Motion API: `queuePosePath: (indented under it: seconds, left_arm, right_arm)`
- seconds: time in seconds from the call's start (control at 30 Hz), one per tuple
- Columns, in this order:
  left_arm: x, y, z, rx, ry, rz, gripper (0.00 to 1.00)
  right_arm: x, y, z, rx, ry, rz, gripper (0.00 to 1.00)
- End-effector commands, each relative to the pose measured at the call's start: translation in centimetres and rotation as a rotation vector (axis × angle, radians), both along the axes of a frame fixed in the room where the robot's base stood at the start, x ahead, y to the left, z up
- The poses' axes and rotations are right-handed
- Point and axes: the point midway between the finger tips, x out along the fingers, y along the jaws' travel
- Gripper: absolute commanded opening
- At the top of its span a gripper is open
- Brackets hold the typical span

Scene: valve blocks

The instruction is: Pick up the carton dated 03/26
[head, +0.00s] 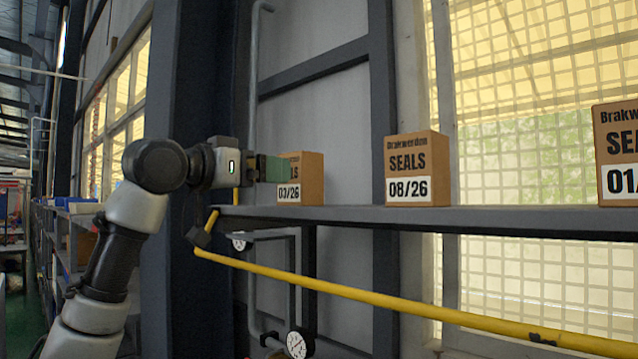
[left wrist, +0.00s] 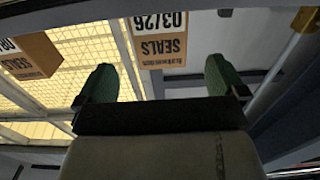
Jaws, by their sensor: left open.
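The carton dated 03/26 (head: 308,182) is a brown SEALS box upright on the left part of the grey shelf. Its upper left front is hidden behind the green fingers of my left gripper (head: 273,168). In the left wrist view the same carton (left wrist: 160,50) shows upside down at the top, beyond and roughly between the fingertips. My left gripper (left wrist: 161,80) is open there, with nothing between its fingers. I cannot tell the exact gap to the carton. My right gripper is not in view.
The shelf (head: 350,216) also holds a carton dated 08/26 (head: 410,165) and a carton starting 01/ (head: 618,150), cut off at the right. A yellow pipe (head: 400,305) and a gauge (head: 297,345) are below. A dark post (head: 195,90) stands behind my left arm.

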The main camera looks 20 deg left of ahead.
Motion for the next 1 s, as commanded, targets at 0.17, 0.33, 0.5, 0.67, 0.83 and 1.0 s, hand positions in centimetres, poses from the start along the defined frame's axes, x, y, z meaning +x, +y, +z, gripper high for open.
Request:
queuePosePath:
  seconds: [0.17,0.33,0.5,0.67,0.83,1.0]
  left_arm:
    - [2.7,-1.0,0.3,0.0,0.004,-0.001,1.0]
    - [4.7,-1.7,0.2,-0.001,0.003,-0.001,1.0]
    - [5.7,-1.9,0.2,0.0,0.003,0.0,1.0]
    - [7.6,-2.5,0.5,0.002,0.005,0.0,1.0]
    - [9.5,-3.2,0.2,0.0,0.003,-0.001,1.0]
    - [10.0,-3.4,-0.1,0.0,0.0,0.0,1.0]
  right_arm:
    - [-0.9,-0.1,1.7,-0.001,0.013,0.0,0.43]
    - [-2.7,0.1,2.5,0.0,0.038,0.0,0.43]
    - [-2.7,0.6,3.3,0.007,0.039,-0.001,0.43]
    - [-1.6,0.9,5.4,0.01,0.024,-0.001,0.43]
    - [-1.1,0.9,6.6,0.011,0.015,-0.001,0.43]
    - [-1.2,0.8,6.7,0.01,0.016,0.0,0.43]
